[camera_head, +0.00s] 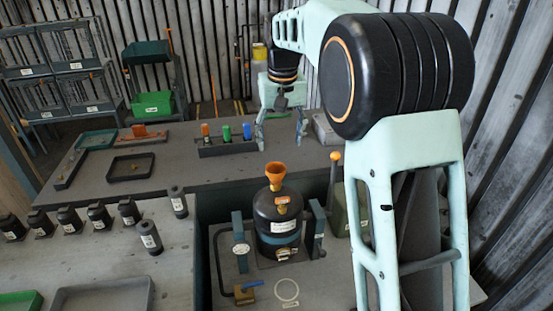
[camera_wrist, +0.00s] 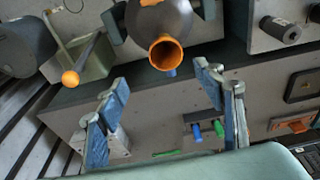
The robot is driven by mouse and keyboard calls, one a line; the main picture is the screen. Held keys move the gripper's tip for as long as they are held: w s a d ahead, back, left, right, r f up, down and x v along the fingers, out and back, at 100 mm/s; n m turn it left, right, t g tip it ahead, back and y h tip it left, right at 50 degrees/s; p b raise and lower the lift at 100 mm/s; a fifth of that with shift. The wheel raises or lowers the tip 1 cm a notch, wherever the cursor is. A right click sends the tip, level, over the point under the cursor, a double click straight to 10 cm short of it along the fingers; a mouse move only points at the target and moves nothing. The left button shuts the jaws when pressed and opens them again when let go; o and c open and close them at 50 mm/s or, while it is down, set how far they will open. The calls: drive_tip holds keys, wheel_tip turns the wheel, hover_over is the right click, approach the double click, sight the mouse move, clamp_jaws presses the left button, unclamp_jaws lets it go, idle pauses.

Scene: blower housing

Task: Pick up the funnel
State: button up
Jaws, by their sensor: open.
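The orange funnel (camera_head: 276,175) stands upright on top of a dark round tank (camera_head: 277,222) in the head view. In the wrist view the funnel (camera_wrist: 166,53) shows its open mouth, near the top centre, beyond the fingertips. My gripper (camera_head: 281,128) hangs above the back bench, behind and above the funnel, with its fingers apart. In the wrist view my gripper (camera_wrist: 160,82) is open and empty, with a blue-padded finger on each side. The funnel is apart from both fingers.
A lever with an orange knob (camera_head: 336,156) stands right of the tank. Black cylinders (camera_head: 150,237) stand at left. A grey block (camera_head: 327,130) lies right of my gripper.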

sight(276, 168)
drive_tip(key=shift+a+f, duration=0.15)
drive_tip(key=shift+f, duration=0.45)
drive_tip(key=f, duration=0.4)
drive_tip(key=shift+w+a+f, duration=0.1)
drive_tip(key=shift+w+f, duration=0.2)
drive_tip(key=shift+w+a+f+p, duration=0.1)
drive_tip(key=shift+w+f+p, duration=0.15)
drive_tip(key=shift+f, duration=0.65)
drive_tip(key=shift+w+a+f+p, duration=0.1)
drive_tip(key=shift+a+f+p, duration=0.1)
drive_tip(key=shift+f, duration=0.65)
drive_tip(key=shift+w+a+f+p, duration=0.1)
drive_tip(key=shift+w+f+p, duration=0.15)
drive_tip(key=shift+f, duration=0.65)
drive_tip(key=shift+c, duration=0.3)
drive_tip(key=c, duration=0.9)
